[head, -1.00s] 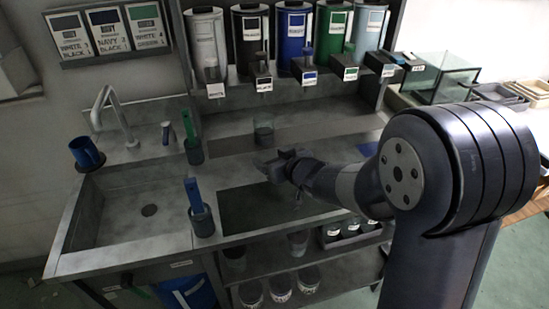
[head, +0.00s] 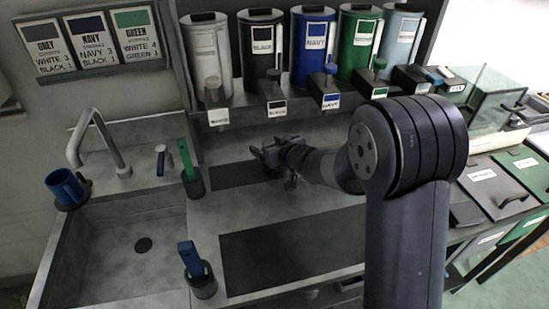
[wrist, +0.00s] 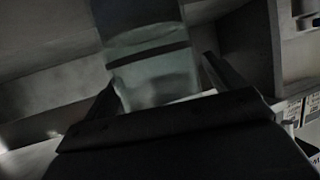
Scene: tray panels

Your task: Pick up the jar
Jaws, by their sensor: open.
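The jar (wrist: 152,58) is a clear glass vessel with a darker band around it, seen in the wrist view straight ahead of my gripper (wrist: 160,85). Its lower part lies between the two fingers, with one finger on each side. The fingers are apart and I see no clear grip on the glass. In the head view my gripper (head: 262,153) is over the dark mat at the back of the counter, below the dispensers. I cannot make out the jar in the head view; my gripper and arm seem to cover it.
A row of labelled dispensers (head: 317,47) stands behind my gripper. To the left are cups with a green handle (head: 193,183) and a blue handle (head: 203,283), a blue mug (head: 66,189) and the sink (head: 120,255). A larger dark mat (head: 290,250) in front is bare.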

